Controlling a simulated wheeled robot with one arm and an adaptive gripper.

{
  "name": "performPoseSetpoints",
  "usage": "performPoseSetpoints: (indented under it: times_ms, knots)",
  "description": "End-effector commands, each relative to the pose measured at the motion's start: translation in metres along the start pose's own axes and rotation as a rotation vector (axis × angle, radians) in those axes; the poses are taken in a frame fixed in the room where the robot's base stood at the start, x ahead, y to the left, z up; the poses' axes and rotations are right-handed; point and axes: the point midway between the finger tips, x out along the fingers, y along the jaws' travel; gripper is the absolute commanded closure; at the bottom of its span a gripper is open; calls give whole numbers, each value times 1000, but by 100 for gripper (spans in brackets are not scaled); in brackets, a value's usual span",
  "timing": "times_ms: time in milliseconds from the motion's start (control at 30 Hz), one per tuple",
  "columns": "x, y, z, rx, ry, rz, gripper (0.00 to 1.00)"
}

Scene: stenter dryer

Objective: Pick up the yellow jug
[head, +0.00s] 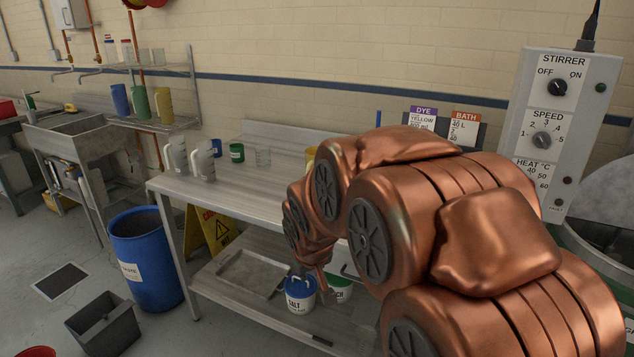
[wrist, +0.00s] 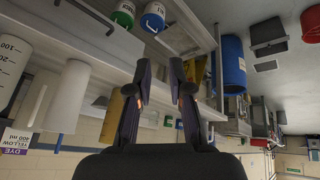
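A yellow jug (head: 163,104) stands upright on the wall shelf at the left of the head view, beside a green jug (head: 140,102) and a blue jug (head: 120,100). Another yellow thing (head: 310,157) on the steel table is mostly hidden by my arm; I cannot tell whether it is a jug. In the wrist view, which is upside down, a yellow thing (wrist: 113,116) shows partly behind one finger. My gripper (wrist: 160,66) is open, with nothing seen between its fingertips. In the head view my arm hides most of it.
Grey jugs (head: 202,160) and a green cup (head: 237,152) stand on the table (head: 225,188). Below are a tray (head: 250,272) and a salt tub (head: 300,294). A blue barrel (head: 146,262) and grey bin (head: 103,325) stand left. A stirrer control box (head: 550,135) is at right.

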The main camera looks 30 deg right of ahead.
Motion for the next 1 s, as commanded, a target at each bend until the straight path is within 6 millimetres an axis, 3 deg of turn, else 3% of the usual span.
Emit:
performPoseSetpoints:
  times_ms: [100,300,500,733,1000]
  knots:
    - [28,24,-50,20,126,19,80]
    - [64,58,-128,34,357,23,80]
    - [94,89,-187,38,572,-5,80]
    - [119,119,-234,41,818,-78,80]
    - [130,140,-253,46,1035,-177,80]
